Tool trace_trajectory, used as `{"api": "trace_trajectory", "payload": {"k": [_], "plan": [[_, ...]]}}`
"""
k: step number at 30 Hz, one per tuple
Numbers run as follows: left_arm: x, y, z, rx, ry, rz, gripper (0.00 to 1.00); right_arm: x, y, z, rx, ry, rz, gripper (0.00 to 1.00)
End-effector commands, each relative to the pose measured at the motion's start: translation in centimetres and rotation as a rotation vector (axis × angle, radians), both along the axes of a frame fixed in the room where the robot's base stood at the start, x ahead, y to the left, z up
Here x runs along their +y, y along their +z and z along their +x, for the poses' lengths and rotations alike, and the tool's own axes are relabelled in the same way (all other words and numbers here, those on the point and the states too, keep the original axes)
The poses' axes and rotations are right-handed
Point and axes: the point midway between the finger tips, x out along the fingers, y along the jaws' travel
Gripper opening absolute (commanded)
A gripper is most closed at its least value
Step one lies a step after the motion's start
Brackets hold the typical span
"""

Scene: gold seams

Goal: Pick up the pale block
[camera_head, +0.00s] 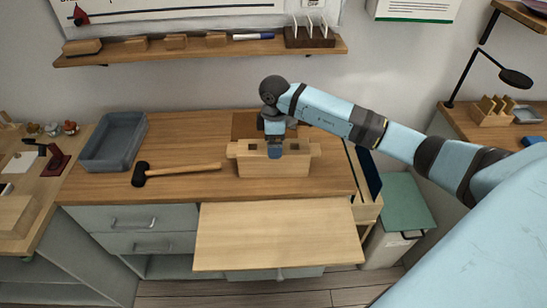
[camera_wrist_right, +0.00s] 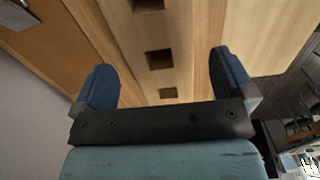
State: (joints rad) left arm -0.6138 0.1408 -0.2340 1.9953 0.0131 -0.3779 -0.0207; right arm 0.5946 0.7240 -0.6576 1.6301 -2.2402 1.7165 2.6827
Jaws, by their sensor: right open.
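A pale wooden block (camera_head: 272,168) with square holes in its top and a narrow tab at each end stands on the bench. My right gripper (camera_head: 274,151) points down at the middle of its top edge. In the right wrist view, the open blue fingers of my right gripper (camera_wrist_right: 163,82) sit on either side of the pale block (camera_wrist_right: 178,35), with three dark square holes in view. I cannot tell whether the fingers touch it. My left gripper is not in view.
A mallet (camera_head: 178,172) and a grey tray (camera_head: 112,142) lie left of the block. A pale board (camera_head: 280,236) juts out in front of the bench. A shelf (camera_head: 200,51) with small blocks hangs behind.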

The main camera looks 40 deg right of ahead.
Motion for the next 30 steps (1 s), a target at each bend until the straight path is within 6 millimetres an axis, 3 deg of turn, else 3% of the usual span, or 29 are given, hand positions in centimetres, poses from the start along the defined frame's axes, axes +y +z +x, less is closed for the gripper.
{"api": "trace_trajectory", "payload": {"k": [12, 21, 30], "plan": [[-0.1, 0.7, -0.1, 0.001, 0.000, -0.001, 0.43, 0.1, -5.0, 0.2, 0.002, 0.000, 0.000, 1.00], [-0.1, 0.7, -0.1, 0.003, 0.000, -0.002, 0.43, 0.2, -5.5, 0.2, -0.001, 0.001, 0.001, 1.00], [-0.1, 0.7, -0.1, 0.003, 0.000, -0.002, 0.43, 0.2, -5.5, 0.2, -0.001, 0.001, 0.001, 0.31]]}}
